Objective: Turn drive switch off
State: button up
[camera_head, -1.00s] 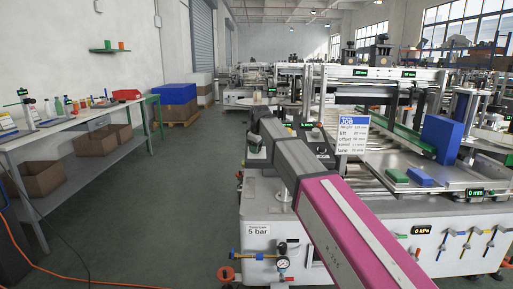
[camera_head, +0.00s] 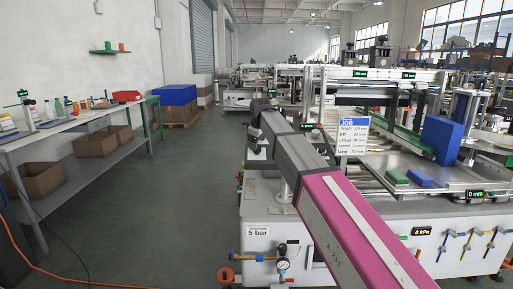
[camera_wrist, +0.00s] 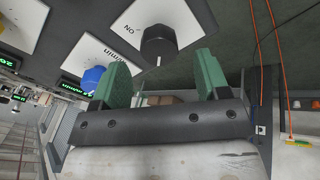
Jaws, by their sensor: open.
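In the wrist view, a black rotary knob (camera_wrist: 158,45) sits on a white plate marked "ON", whose lettering appears upside down. This looks like the drive switch. A small pale mark shows at the knob's lower edge. My gripper (camera_wrist: 163,73) is open, with its two green fingers wide apart and nothing between them. The knob appears beyond the fingertips, roughly between them; I see no contact. A blue knob (camera_wrist: 93,78) on another white plate is partly hidden by the left finger. In the head view the fingers and the switch cannot be made out.
In the head view, the labeller machine (camera_head: 370,225) fills the right, with a job card (camera_head: 352,136), a blue block (camera_head: 441,139) and valves along its front. A workbench (camera_head: 85,128) with boxes stands left. The floor aisle (camera_head: 165,210) between is clear.

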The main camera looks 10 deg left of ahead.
jog(key=v, duration=0.7)
